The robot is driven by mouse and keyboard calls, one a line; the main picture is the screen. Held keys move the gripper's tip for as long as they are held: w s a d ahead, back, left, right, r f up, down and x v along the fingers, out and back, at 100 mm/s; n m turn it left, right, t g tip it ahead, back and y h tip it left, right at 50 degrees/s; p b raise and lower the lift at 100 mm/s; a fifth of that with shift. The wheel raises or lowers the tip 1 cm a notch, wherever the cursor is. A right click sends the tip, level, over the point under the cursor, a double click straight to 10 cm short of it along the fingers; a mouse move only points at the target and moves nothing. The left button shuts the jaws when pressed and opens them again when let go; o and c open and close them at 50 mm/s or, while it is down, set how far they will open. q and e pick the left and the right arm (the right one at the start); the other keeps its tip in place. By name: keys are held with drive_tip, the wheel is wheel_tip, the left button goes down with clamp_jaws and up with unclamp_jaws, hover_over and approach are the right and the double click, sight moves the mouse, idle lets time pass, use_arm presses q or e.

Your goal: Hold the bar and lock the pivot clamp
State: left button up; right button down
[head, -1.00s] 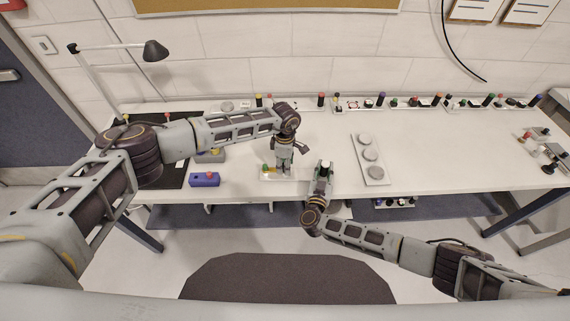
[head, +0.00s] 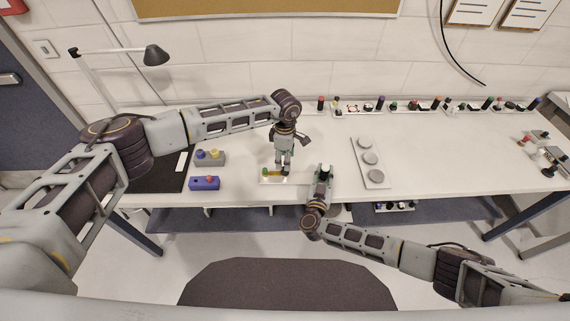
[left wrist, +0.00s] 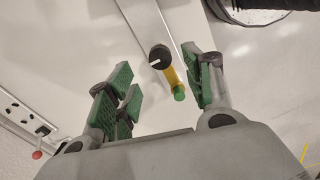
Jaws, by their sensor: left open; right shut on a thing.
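The fixture (head: 268,179) is a pale strip near the table's front edge, with a green-tipped yellow part on it. In the left wrist view, a yellow lever (left wrist: 172,76) with a green tip runs from a black round knob with a white mark (left wrist: 160,57). My left gripper (head: 282,168) points down over the fixture; its open green-padded fingers (left wrist: 160,92) stand either side of the lever, with a gap. My right gripper (head: 323,174) is at the strip's right end, shut on what seems to be the bar; its fingers hide the grip.
A blue box (head: 204,183) and a grey box with knobs (head: 209,158) stand left of the fixture. A tray with round grey discs (head: 369,160) lies to the right. Several small parts line the back edge. The table between tray and right end is clear.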

use_arm(q)
wheel_tip(320, 180, up, 6)
drive_tip(key=shift+r, duration=0.15)
idle(0.5)
use_arm(e)
drive_tip(key=c, duration=1.1)
unclamp_jaws()
drive_tip(key=shift+s, duration=0.2)
drive_tip(key=v, duration=1.1)
drive_tip(key=shift+s+a, duration=0.15)
drive_tip(key=shift+s, duration=0.15)
drive_tip(key=shift+f, duration=0.1)
